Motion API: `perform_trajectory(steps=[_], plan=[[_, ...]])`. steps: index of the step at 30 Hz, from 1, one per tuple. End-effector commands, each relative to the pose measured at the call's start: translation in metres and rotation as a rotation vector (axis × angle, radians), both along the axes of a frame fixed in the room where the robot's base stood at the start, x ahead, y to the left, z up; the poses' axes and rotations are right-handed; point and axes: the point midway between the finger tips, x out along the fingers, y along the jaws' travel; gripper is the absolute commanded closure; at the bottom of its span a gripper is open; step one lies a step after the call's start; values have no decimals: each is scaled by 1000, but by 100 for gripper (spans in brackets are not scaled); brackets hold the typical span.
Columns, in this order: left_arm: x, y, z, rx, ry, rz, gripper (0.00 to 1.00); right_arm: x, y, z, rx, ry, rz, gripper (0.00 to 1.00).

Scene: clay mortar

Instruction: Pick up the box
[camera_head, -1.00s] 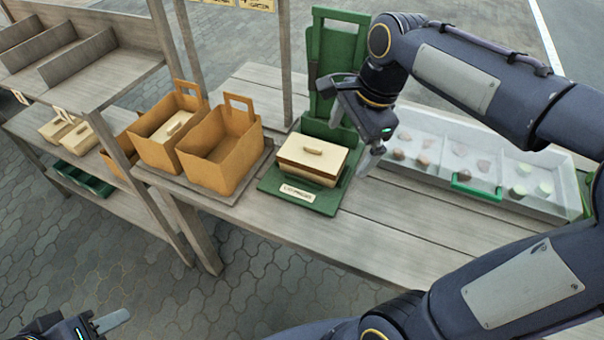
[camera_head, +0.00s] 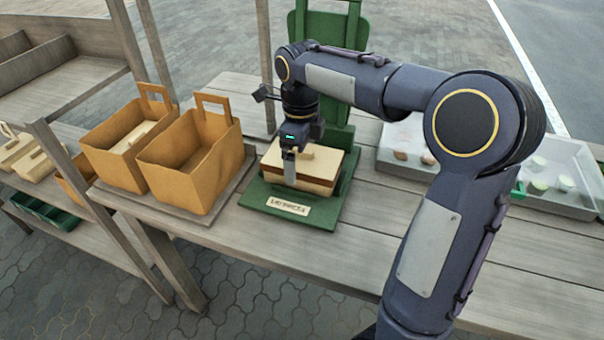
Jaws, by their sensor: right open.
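The box (camera_head: 322,163), cream with a brown band, sits on the green stand (camera_head: 322,213) with a label plate on its front. My right gripper (camera_head: 289,172) points down over the left part of the box, its fingers in front of the lid where the handle was visible. The fingers overlap each other in this view, and the handle is hidden behind them. I cannot tell whether they touch the box. The gripper is open. My left gripper is out of view.
Two orange handled baskets (camera_head: 198,170) stand left of the stand; the farther one holds a cream-lidded box (camera_head: 135,137). A clear tray (camera_head: 405,160) with small items lies to the right, partly behind my arm. The wooden table front (camera_head: 330,255) is clear.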

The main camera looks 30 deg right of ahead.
Motion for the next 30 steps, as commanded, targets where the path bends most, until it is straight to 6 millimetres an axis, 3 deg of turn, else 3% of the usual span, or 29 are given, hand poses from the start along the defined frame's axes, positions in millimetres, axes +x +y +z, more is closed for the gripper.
perform_trajectory(steps=[3,9,18,20,30], plan=[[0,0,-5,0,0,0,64,0,0,-14,1,1,0,0],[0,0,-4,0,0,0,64,0,0,-13,1,-1,1,0],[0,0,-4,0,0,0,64,0,0,-13,1,-1,1,38],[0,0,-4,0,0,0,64,0,0,-13,1,-2,1,42],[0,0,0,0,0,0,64,0,0,-3,0,-4,1,42]])
